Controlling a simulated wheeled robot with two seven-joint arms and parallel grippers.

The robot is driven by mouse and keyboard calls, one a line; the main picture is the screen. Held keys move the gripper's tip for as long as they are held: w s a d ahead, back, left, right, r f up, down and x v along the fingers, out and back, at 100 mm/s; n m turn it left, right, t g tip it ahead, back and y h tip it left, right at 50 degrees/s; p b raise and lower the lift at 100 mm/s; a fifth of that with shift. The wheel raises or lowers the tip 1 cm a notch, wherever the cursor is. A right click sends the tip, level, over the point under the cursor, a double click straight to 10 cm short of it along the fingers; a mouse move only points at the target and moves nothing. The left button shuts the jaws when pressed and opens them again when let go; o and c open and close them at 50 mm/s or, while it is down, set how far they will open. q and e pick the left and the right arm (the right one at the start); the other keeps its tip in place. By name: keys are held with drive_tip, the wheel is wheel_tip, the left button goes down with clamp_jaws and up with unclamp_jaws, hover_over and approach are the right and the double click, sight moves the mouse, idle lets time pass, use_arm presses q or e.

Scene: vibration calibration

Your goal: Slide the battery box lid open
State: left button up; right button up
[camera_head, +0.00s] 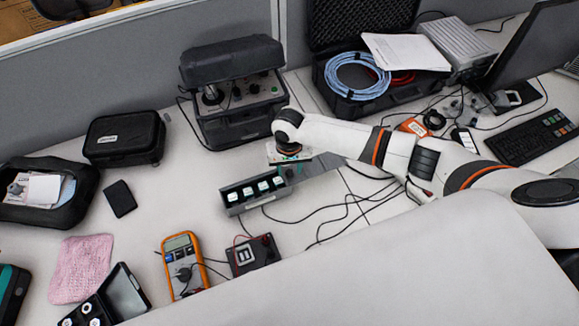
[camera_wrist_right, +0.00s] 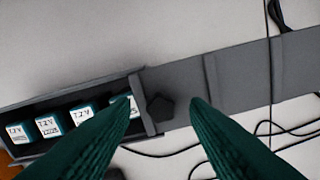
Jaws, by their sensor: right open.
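The grey battery box (camera_head: 229,210) stands on the desk in the head view, with several white-and-teal batteries (camera_head: 248,191) showing inside. Its grey lid (camera_head: 320,163) is slid to the right, extending past the box end. In the right wrist view, the box (camera_wrist_right: 88,95) is at the left and the lid (camera_wrist_right: 240,75) reaches to the right edge. A dark knob (camera_wrist_right: 160,108) on the lid lies between the fingertips of my right gripper (camera_wrist_right: 162,102), which is open with a gap on both sides. One battery is partly hidden by a finger. My left gripper is out of view.
An orange multimeter (camera_head: 183,264) and a small black module (camera_head: 252,254) lie in front of the box. A black cased instrument (camera_head: 236,90) stands behind it. Loose black cables (camera_head: 335,207) run right of the box. Clear desk lies to its left.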

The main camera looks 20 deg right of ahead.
wheel_tip(320, 180, up, 12)
drive_tip(key=shift+f+b, duration=0.2)
drive_tip(key=shift+b, duration=0.15)
idle(0.5)
